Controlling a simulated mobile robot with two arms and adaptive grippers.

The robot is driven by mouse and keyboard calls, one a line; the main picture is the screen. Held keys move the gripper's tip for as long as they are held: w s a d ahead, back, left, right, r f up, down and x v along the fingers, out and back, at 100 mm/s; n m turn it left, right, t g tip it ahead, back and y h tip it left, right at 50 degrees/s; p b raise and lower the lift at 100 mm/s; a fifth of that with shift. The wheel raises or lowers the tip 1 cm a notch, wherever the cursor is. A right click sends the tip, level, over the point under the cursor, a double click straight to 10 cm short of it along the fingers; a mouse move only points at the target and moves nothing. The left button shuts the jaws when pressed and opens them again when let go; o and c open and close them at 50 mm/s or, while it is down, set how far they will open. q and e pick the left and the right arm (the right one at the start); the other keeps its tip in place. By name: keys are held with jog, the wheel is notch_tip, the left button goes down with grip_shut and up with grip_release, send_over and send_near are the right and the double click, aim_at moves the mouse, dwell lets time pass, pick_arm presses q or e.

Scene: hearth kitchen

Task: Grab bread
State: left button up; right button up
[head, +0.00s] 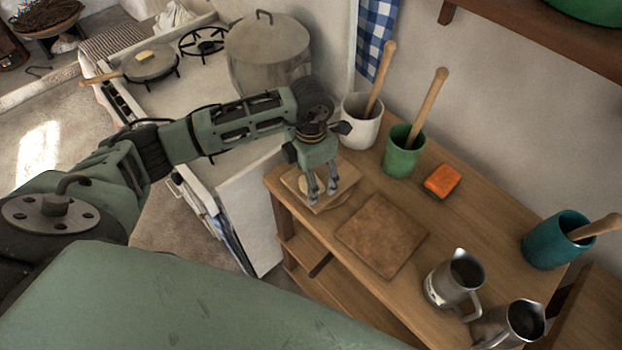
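A small pale yellow piece, which looks like the bread (305,184), lies on a small square wooden board (322,207) at the near left corner of the wooden table. My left gripper (323,193) points down over this board, its fingertips low and beside the pale piece. The two fingers are apart with a narrow gap. They partly hide the piece, and I cannot tell whether they touch or hold it. My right gripper is not in view.
A brown square board (381,236) lies bare on the table (480,215). White (361,128), green (401,158) and teal (553,243) pots stand behind and right. An orange sponge (441,181) and metal jugs (452,281) are nearby. A stove (200,85) with a large pot (268,58) stands left.

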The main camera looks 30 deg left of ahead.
pick_arm(q)
jog(key=shift+f, duration=0.45)
jog(key=c, duration=0.9)
